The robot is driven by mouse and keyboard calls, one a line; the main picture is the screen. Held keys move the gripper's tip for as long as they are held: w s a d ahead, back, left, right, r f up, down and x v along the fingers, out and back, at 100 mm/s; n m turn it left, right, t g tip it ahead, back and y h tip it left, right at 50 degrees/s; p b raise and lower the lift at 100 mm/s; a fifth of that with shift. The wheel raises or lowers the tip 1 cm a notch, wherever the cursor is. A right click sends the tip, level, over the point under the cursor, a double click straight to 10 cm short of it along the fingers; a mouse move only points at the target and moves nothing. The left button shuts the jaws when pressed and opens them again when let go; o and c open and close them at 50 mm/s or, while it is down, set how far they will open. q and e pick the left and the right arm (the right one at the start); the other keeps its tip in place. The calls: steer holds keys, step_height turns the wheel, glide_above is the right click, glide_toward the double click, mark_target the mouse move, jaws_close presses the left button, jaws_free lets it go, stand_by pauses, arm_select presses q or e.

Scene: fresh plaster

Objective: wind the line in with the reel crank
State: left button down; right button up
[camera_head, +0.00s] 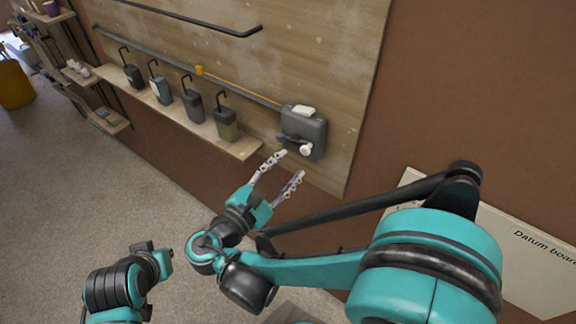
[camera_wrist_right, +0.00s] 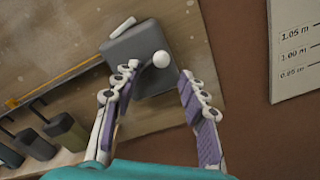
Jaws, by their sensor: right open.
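The reel (camera_head: 305,128) is a dark grey box fixed to the wooden wall panel, with a white block on top. Its crank has a dark arm and a white round knob (camera_head: 306,149) on the front face. An orange line (camera_head: 238,88) runs from the reel leftward along a dark rail to a small orange piece (camera_head: 200,70). My right gripper (camera_head: 284,165) is open just below and left of the knob. In the right wrist view the knob (camera_wrist_right: 161,59) shows beyond and between the fingertips, apparently untouched. My left gripper (camera_head: 150,249) is at the lower left, away from the panel.
Several hooked canisters (camera_head: 192,104) stand on a wooden shelf (camera_head: 244,149) left of the reel. A pale datum board (camera_head: 540,275) is at the right on the brown wall. A yellow bin (camera_head: 14,84) stands far left. The floor below the shelf is clear.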

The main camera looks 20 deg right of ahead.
mark_target(304, 152)
steer(key=w+d+m+b, duration=0.1)
steer(key=m, duration=0.8)
steer(key=w+d+m+b, duration=0.1)
steer(key=d+m, duration=0.1)
steer(key=m, duration=0.7)
steer(key=w+d+m+b, duration=0.1)
steer(key=m, duration=0.8)
steer(key=shift+d+m, duration=0.2)
steer(key=shift+m, duration=0.1)
jaws_close()
